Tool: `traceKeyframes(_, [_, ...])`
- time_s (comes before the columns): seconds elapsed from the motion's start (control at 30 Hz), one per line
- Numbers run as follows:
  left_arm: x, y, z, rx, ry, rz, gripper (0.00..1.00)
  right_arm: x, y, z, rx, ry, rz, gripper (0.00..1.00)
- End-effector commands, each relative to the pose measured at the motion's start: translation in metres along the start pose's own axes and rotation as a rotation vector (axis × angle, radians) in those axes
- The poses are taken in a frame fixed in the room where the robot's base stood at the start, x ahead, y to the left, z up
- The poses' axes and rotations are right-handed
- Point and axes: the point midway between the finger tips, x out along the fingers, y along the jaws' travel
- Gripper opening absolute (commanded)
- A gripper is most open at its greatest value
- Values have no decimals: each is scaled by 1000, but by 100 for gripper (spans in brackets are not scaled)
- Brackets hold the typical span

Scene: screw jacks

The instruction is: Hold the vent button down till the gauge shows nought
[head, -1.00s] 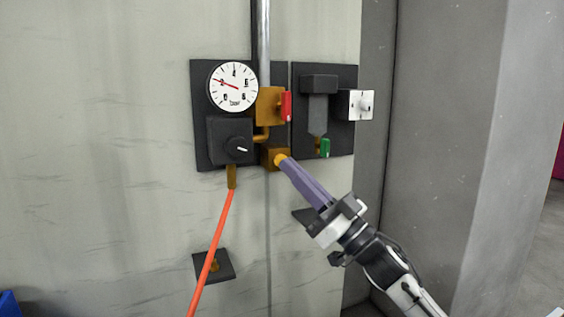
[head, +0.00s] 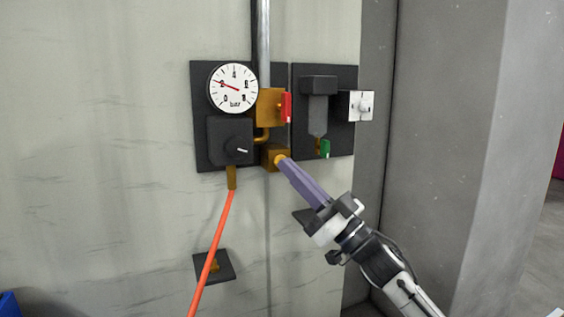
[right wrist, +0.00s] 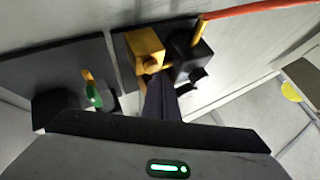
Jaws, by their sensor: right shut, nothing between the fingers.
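The round white gauge (head: 233,88) is at the upper left of the dark wall panel, and its red needle points left and slightly up, near the 2, off nought. The vent button (head: 281,160) is a small orange-yellow knob on the brass block (head: 270,157) low on the panel. My right gripper (head: 287,165) is shut and empty, its purple fingers reaching up-left with their tips at the button. The tips partly hide the button, so I cannot tell how far it is pressed. In the right wrist view the dark fingers (right wrist: 160,100) end at the brass block (right wrist: 146,46). My left gripper is not in view.
A dark regulator with a black knob (head: 236,146) sits under the gauge, with an orange hose (head: 212,250) running down. A red lever (head: 286,107), a green lever (head: 325,149) and a white switch box (head: 361,105) are close by. A grey pillar (head: 430,150) stands right.

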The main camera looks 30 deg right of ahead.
Motion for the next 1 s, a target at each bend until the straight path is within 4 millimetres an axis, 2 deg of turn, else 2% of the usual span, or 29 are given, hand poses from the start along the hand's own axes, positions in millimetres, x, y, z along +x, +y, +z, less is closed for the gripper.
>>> traceKeyframes(1.0, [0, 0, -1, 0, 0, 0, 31, 6, 5, 4, 0, 0, 1, 0])
